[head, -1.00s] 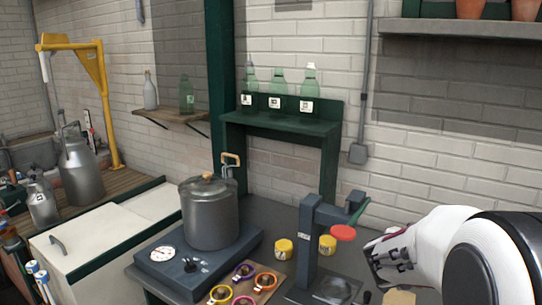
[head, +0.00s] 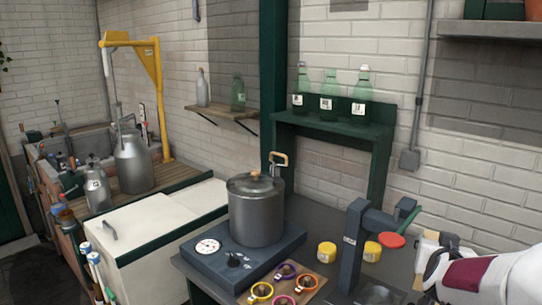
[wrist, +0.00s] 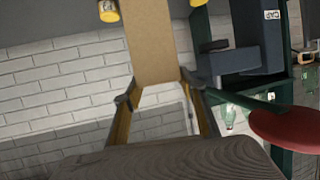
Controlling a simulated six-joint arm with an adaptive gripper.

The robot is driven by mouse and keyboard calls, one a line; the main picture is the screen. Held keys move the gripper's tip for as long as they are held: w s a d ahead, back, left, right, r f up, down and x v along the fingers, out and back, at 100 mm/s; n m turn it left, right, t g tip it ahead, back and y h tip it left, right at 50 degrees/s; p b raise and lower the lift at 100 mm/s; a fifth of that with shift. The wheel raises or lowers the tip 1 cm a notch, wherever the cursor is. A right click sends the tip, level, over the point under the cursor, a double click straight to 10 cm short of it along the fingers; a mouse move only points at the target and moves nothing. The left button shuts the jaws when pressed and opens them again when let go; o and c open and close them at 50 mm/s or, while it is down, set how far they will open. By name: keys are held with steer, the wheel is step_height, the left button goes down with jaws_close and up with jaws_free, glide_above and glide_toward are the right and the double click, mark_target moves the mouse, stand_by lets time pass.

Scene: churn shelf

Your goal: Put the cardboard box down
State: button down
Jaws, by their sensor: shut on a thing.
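The cardboard box (wrist: 150,42) is a plain tan block at the top middle of the wrist view. My gripper (wrist: 158,88) is shut on it, with one finger at each side of its near end. In the head view my gripper (head: 428,262) is at the lower right, beside the dark grey press with the red disc (head: 391,241). The box is mostly hidden there, and I cannot tell whether it touches any surface.
Yellow-lidded jars (head: 327,252) stand near the press. A steel pot (head: 256,212) sits on a grey scale-like base (head: 208,247). A board with several coloured rings (head: 325,279) lies in front. A green shelf (head: 330,121) holds bottles. The white lid (head: 150,230) at left is clear.

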steer(key=shift+a+n+t+y, duration=0.3)
steer(key=shift+a+n+y, duration=0.1)
steer(key=shift+a, duration=0.4)
steer(key=s+a+n+y, duration=0.1)
steer(key=a+n+y, duration=0.1)
steer(key=a, duration=0.6)
steer(key=s+a+f+n+t+y, duration=0.1)
steer(key=a+n+y, duration=0.2)
steer(key=a, duration=0.5)
steer(key=shift+s+y, duration=0.3)
steer(key=shift+y, duration=0.3)
steer(key=shift+d+f, duration=0.1)
steer(key=shift+f, duration=0.05)
